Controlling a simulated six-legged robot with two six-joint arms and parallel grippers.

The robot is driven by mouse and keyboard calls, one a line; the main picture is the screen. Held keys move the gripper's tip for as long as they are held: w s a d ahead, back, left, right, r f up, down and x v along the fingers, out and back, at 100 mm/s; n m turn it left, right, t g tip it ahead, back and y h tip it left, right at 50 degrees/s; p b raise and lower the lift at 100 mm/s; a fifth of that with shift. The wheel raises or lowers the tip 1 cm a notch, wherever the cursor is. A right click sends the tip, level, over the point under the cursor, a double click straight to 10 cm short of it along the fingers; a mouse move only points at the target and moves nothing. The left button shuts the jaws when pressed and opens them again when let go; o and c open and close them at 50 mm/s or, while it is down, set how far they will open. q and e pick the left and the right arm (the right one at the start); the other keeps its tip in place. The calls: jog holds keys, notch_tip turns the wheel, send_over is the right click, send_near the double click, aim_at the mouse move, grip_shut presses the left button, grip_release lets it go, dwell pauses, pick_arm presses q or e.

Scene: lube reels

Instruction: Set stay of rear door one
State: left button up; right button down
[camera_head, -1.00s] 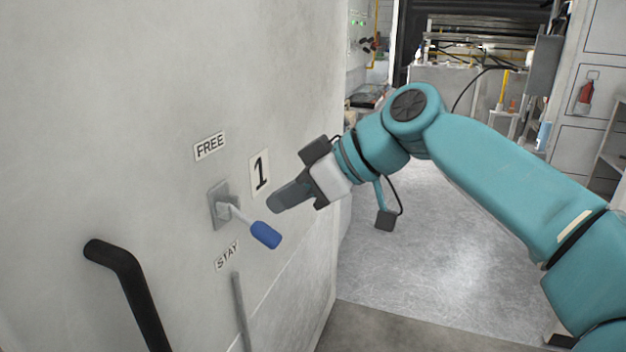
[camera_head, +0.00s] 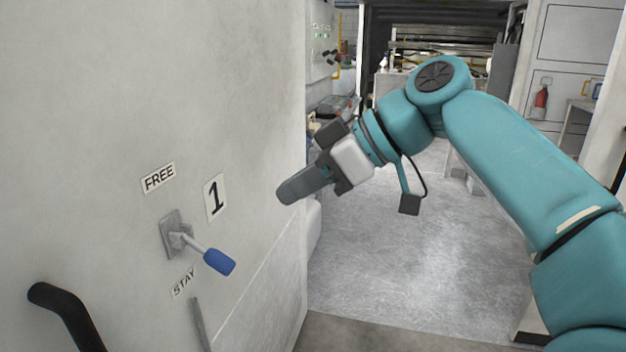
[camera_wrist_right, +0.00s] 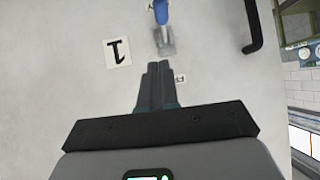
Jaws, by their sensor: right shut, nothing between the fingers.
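A stay lever with a blue grip (camera_head: 219,262) sticks out of a grey plate (camera_head: 172,234) on the pale door (camera_head: 90,110). The lever slants down to the right. A FREE label (camera_head: 159,177) is above it and a STAY label (camera_head: 184,283) below it. The door bears a number 1 plate (camera_head: 214,197). My right gripper (camera_head: 284,195) is shut and empty, up and right of the blue grip and apart from it. In the right wrist view the shut fingers (camera_wrist_right: 157,70) point toward the lever's base, with the blue grip (camera_wrist_right: 161,12) beyond. My left gripper is not in view.
A black bar handle (camera_head: 65,312) is at the lower left of the door, and a thin grey rod (camera_head: 198,322) runs below the STAY label. Open grey floor (camera_head: 400,260) lies right of the door. A red extinguisher (camera_head: 541,97) is at the back right.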

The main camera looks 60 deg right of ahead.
jog(key=shift+v, duration=0.9)
jog(key=shift+s+f, duration=0.15)
jog(key=shift+s, duration=0.05)
jog(key=shift+w+d, duration=0.1)
